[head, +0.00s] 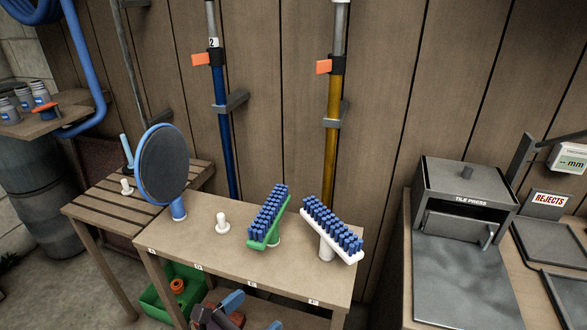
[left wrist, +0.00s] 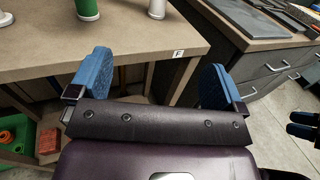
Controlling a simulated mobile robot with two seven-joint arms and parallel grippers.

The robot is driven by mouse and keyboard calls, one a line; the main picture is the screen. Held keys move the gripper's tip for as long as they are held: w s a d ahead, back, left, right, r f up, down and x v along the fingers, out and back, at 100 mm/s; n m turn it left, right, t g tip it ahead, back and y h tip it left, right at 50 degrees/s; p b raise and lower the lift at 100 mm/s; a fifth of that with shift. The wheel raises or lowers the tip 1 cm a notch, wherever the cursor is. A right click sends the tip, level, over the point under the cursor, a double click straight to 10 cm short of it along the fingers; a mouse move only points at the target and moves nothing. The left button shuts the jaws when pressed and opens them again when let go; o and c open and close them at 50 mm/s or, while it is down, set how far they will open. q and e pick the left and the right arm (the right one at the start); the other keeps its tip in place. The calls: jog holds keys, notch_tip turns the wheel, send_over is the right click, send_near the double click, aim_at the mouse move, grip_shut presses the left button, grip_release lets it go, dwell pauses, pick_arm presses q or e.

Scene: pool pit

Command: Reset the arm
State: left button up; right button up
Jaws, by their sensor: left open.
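My left gripper (left wrist: 156,82) is open and empty, its two blue pads wide apart beside the front edge of the wooden bench (left wrist: 120,48). In the head view the left gripper (head: 218,309) shows low at the bottom edge, in front of the bench and below its top.
On the bench stand a round dark pad with blue rim (head: 163,165), a white peg (head: 222,223), a green brush (head: 268,217) and a white brush (head: 333,230). A green crate (head: 158,297) sits below. A tile press (head: 465,205) stands right.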

pick_arm(q)
jog(key=s+a+n+t+y+p, duration=0.1)
jog(key=a+n+y, duration=0.35)
jog(key=n, duration=1.05)
jog(key=s+a+n+y+p, duration=0.1)
jog(key=a+n+y, duration=0.35)
jog(key=n, duration=1.05)
jog(key=s+a+f+n+g+y+p, duration=0.1)
jog(key=s+a+f+n+g+p, duration=0.1)
jog(key=s+a+n, duration=0.4)
jog(key=s+a+f+n+g+y+p, duration=0.1)
jog(key=s+a+f+n, duration=0.3)
jog(key=s, duration=0.9)
jog(key=a+n+p, duration=0.1)
jog(key=n, duration=0.1)
jog(key=shift+s+a+f+n+g+y, duration=0.25)
jog(key=shift+s+a+n+g+y, duration=0.05)
jog(key=shift+a+n+g, duration=0.1)
pick_arm(e)
notch_tip(320, 180, up, 9)
jog(key=w+a+t, duration=0.1)
jog(key=w, duration=0.1)
jog(key=shift+w+t, duration=0.15)
jog(key=shift+t, duration=0.15)
pick_arm(q)
jog(key=shift+d, duration=0.1)
jog(key=shift+c, duration=0.4)
pick_arm(e)
jog(key=shift+c, duration=0.4)
